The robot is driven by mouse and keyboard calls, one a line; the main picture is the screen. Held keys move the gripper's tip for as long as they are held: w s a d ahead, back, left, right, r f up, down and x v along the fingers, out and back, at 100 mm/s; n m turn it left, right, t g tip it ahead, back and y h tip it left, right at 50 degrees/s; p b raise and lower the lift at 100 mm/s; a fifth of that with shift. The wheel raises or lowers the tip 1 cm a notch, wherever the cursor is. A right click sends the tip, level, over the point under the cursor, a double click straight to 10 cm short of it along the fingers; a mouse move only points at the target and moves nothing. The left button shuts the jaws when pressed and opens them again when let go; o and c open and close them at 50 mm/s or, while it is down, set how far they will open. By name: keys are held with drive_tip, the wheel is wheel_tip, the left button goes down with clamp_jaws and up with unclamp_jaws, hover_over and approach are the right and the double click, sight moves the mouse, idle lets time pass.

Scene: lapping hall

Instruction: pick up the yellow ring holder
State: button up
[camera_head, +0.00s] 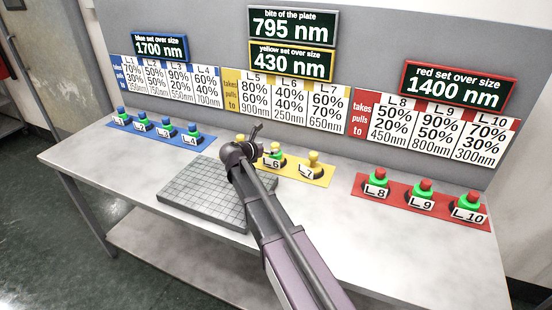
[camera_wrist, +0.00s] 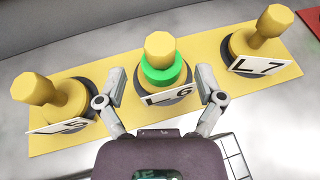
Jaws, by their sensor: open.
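Three yellow holders stand upright on a yellow mat (camera_wrist: 210,58). The middle one, L6 (camera_wrist: 158,44), wears a green ring (camera_wrist: 162,68) around its body. L5 (camera_wrist: 62,97) on the left and L7 (camera_wrist: 258,35) on the right show no green ring. In the head view, L6 (camera_head: 275,151) and L7 (camera_head: 313,159) are visible; my gripper mostly hides L5. My gripper (camera_wrist: 161,78) is open and empty, its fingers on either side of L6. I cannot tell whether they touch it. In the head view, my gripper (camera_head: 256,138) is at the yellow mat.
A grey gridded plate (camera_head: 200,190) lies in front of the yellow mat, partly behind my arm. A blue mat (camera_head: 178,143) with several blue-topped holders is left; a red mat (camera_head: 400,203) with three red-topped holders is right. A panel with signs (camera_head: 293,62) rises behind.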

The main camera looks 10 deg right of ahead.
sight(273, 147)
drive_tip(key=shift+b+x, duration=0.7)
drive_tip(key=shift+x, duration=1.7)
drive_tip(key=shift+s+r, duration=0.1)
clamp_jaws()
